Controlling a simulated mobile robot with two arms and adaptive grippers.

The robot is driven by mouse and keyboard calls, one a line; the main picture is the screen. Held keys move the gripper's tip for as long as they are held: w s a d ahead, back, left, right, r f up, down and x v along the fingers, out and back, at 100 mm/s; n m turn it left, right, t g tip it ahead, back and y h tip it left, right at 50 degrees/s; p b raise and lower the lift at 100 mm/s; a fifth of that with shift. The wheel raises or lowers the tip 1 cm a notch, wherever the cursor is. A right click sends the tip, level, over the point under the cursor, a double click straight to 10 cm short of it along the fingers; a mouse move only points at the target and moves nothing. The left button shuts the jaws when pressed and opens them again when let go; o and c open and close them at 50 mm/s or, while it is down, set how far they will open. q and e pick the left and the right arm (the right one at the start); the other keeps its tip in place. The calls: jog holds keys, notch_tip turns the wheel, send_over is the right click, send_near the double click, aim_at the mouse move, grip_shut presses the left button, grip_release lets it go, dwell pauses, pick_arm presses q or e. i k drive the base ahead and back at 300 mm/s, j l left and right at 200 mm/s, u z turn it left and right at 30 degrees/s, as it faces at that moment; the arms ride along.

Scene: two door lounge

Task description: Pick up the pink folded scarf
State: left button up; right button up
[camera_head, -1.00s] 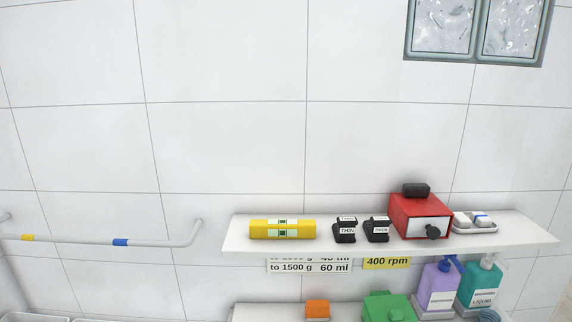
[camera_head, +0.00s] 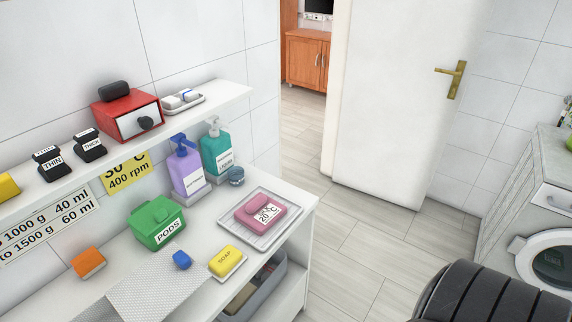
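The pink folded scarf (camera_head: 266,210) lies folded on a wire-like tray (camera_head: 234,232) at the right end of the white counter (camera_head: 306,199). It carries a white label that reads 20 °C. Nothing covers it. Neither of my grippers shows in the head view.
On the counter stand a green PODS box (camera_head: 158,223), a yellow soap (camera_head: 225,261), a blue block (camera_head: 182,260), an orange block (camera_head: 88,262), a purple bottle (camera_head: 187,172) and a teal bottle (camera_head: 216,153). A shelf (camera_head: 210,97) overhangs the back. An open door (camera_head: 385,110) and washing machine (camera_head: 548,262) are right; floor between is clear.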

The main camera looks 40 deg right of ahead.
aim_at(260, 213)
jog(key=z, duration=1.05)
